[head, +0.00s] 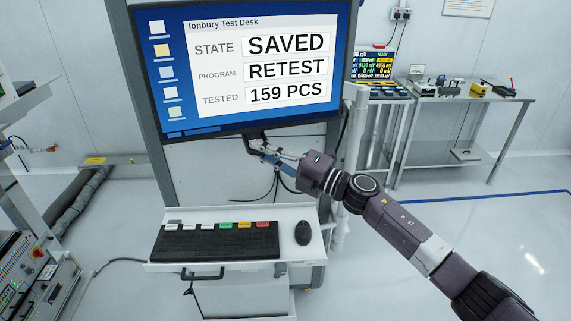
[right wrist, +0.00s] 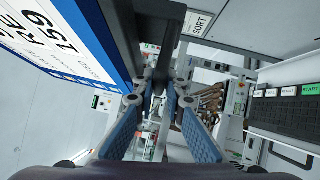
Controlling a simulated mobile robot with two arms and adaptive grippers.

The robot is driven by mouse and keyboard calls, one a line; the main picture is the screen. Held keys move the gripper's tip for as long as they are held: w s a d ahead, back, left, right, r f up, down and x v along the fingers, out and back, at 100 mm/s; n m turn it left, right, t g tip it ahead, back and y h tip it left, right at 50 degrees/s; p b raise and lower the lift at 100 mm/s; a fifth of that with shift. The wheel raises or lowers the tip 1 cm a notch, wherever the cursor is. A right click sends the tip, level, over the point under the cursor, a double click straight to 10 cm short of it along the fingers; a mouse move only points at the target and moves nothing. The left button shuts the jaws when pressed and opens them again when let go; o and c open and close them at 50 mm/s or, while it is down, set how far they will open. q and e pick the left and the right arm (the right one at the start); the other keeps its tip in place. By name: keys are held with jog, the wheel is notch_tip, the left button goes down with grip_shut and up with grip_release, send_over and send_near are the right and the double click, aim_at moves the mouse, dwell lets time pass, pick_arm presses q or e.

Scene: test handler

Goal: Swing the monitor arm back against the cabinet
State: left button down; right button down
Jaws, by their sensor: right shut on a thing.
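The monitor (head: 245,115) stands at the upper left of the head view, its lit screen reading SAVED, RETEST and 159 PCS. A dark handle (head: 255,135) hangs below the monitor's lower edge. My right gripper (head: 264,150) reaches in from the lower right and is shut on this handle. In the right wrist view the blue-padded fingers (right wrist: 158,95) close on the dark handle (right wrist: 167,45), with the monitor (right wrist: 75,50) at the upper left. The cabinet (head: 195,165) is behind and below the monitor. The monitor arm's joint is hidden behind the screen. My left gripper is not in view.
Below the monitor, a shelf (head: 160,267) holds a keyboard (head: 215,243), a row of coloured buttons (head: 225,225) and a mouse (head: 303,232). A steel bench (head: 490,98) stands at the back right. Equipment racks (head: 35,270) stand at the left. The floor at right is clear.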

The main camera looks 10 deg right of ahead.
aim_at(250, 137)
jog(key=w+t+h, duration=0.1)
jog(key=w, duration=0.1)
jog(key=w+a+m+t+h, duration=0.1)
jog(key=w, duration=0.2)
jog(key=w+a+m+h, duration=0.1)
jog(key=w, duration=0.1)
jog(key=shift+w+r+t, duration=0.15)
jog(key=shift+w+t, duration=0.1)
jog(key=shift+t, duration=0.15)
jog(key=shift+w+d+r+m, duration=0.1)
jog(key=shift+m, duration=0.2)
jog(key=shift+r+t, duration=0.2)
jog(key=shift+t, duration=0.1)
jog(key=c, duration=2.1)
grip_release()
jog(key=shift+h, duration=0.3)
jog(key=shift+o, duration=0.4)
jog(key=shift+w+a+f, duration=0.2)
jog(key=shift+f, duration=0.15)
jog(key=shift+s+d, duration=0.1)
jog(key=shift+s, duration=0.15)
jog(key=v, duration=1.1)
jog(key=shift+d, duration=0.3)
jog(key=shift+s, duration=0.15)
